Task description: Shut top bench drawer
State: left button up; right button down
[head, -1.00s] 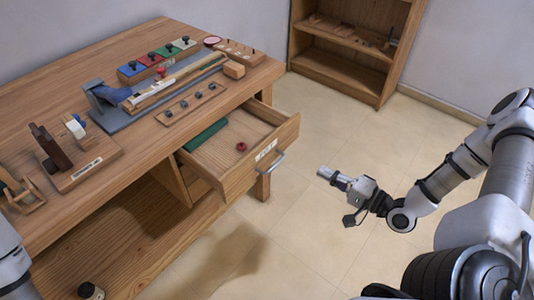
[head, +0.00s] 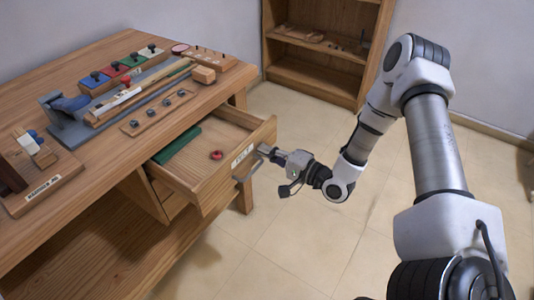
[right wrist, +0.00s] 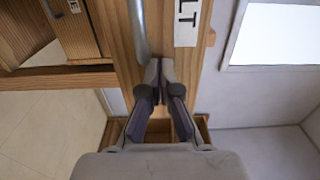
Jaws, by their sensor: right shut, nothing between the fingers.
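The top bench drawer (head: 207,180) is pulled out from the wooden bench (head: 88,205). A green block (head: 178,146) and a small red ring (head: 216,155) lie inside it. Its front carries a metal handle (head: 249,170) and a white label, which also shows in the right wrist view (right wrist: 186,24). My right gripper (head: 263,150) is at the drawer front, beside the handle. In the right wrist view my right gripper (right wrist: 160,66) is shut and empty, its fingertips in front of the wood next to the handle (right wrist: 139,30); I cannot tell whether they touch. My left gripper is not in view.
The bench top holds coloured blocks with knobs (head: 122,68), a blue-grey vise-like tool (head: 66,103) and a labelled wooden stand (head: 42,190). A low bookshelf (head: 322,50) stands against the back wall. The floor right of the bench is clear.

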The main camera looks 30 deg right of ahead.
dwell(0.3)
jog(key=b, duration=0.6)
send_near(212, 134)
jog(key=r, duration=0.1)
jog(key=s+r, duration=0.1)
jog(key=r, duration=0.1)
jog(key=shift+d, duration=0.15)
jog(key=x, duration=0.3)
jog(key=b+x, duration=0.1)
jog(key=x, duration=0.3)
jog(key=b+x, duration=0.1)
jog(key=x, duration=0.3)
jog(key=shift+d+r, duration=0.1)
jog(key=shift+r, duration=0.2)
jog(key=shift+w, duration=0.2)
jog(key=shift+r, duration=0.25)
